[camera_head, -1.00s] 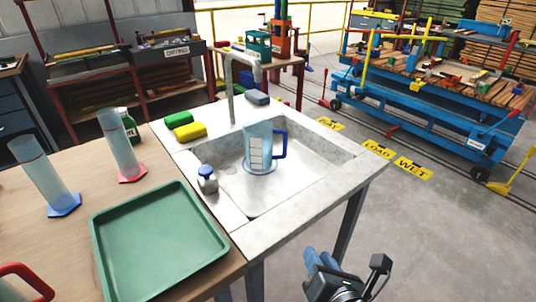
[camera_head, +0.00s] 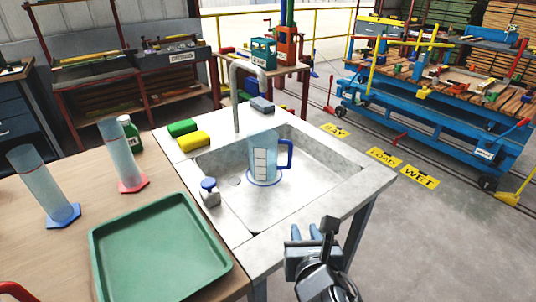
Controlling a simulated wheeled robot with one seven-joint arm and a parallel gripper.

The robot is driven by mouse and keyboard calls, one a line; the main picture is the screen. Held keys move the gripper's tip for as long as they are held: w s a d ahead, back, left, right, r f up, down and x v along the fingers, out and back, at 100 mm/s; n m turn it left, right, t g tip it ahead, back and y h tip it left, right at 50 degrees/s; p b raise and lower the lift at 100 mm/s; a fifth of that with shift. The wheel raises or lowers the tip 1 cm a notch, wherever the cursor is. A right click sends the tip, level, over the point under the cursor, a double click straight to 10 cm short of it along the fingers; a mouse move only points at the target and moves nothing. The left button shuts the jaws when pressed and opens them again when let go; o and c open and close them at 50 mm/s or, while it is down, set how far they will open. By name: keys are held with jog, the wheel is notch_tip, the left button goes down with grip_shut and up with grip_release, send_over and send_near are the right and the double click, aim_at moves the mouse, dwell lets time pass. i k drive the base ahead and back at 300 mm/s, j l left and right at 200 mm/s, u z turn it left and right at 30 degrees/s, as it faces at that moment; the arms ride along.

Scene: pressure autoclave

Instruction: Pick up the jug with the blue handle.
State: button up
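The jug with the blue handle (camera_head: 263,157) stands upright in the sink basin. It is clear, with a white marked scale, and its blue handle points to the right. My gripper (camera_head: 305,236) is at the lower right, by the front edge of the sink and apart from the jug. It is seen from behind and above, so its finger opening is not clear.
The sink (camera_head: 330,165) has a raised rim and a tall tap (camera_head: 234,95) behind the jug. A green tray (camera_head: 160,250) and two cylinders, one red-based (camera_head: 122,160) and one blue-based (camera_head: 45,190), are on the wooden table.

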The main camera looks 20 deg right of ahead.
aim_at(270, 156)
jog(key=i+l, duration=0.2)
jog(key=i, duration=0.2)
jog(key=i+l, duration=0.2)
jog(key=i, duration=0.25)
